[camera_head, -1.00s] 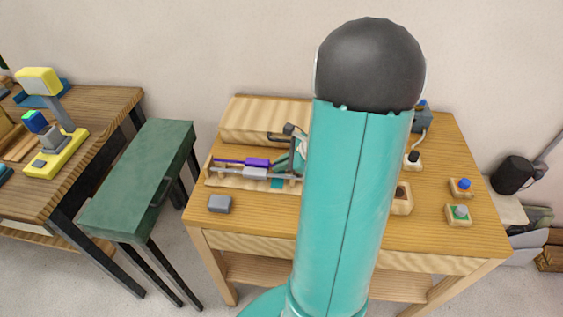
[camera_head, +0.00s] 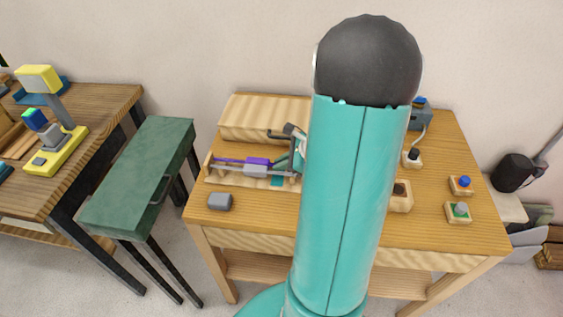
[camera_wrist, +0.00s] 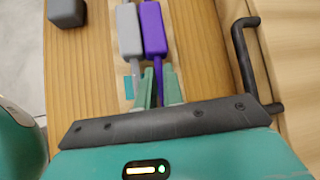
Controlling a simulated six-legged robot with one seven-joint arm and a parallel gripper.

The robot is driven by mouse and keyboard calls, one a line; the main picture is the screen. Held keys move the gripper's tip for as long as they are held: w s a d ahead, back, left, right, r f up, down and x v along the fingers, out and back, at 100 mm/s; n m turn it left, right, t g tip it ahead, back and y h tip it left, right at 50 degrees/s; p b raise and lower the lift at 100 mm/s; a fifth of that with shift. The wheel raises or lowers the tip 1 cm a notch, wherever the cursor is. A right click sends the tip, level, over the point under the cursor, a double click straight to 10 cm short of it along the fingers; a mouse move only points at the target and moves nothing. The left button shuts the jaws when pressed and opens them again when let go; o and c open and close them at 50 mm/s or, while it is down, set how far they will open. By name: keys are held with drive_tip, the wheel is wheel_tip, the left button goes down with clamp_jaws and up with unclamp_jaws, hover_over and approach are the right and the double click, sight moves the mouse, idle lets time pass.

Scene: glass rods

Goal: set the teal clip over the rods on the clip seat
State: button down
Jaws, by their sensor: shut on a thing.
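A rod with a purple handle (camera_head: 257,162) and a rod with a grey handle (camera_head: 255,171) lie side by side on a wooden holder; the purple handle (camera_wrist: 152,28) and grey handle (camera_wrist: 128,32) also show in the wrist view. My gripper (camera_wrist: 159,80) points along the rods, its green fingers shut on the purple rod's thin part. A flat teal piece (camera_wrist: 129,88) shows beside the grey rod's shaft; it also shows in the head view (camera_head: 277,182). I cannot tell whether it is the clip or the seat.
A grey block (camera_head: 220,201) sits at the table's front left. A pale ribbed box (camera_head: 262,118) with a black handle (camera_wrist: 240,50) stands behind the rods.

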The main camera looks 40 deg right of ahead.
drive_tip(key=c, duration=1.5)
unclamp_jaws()
drive_tip(key=shift+o, duration=0.2)
drive_tip(key=shift+a+f, duration=0.1)
drive_tip(key=shift+s, duration=0.1)
drive_tip(key=v, duration=1.4)
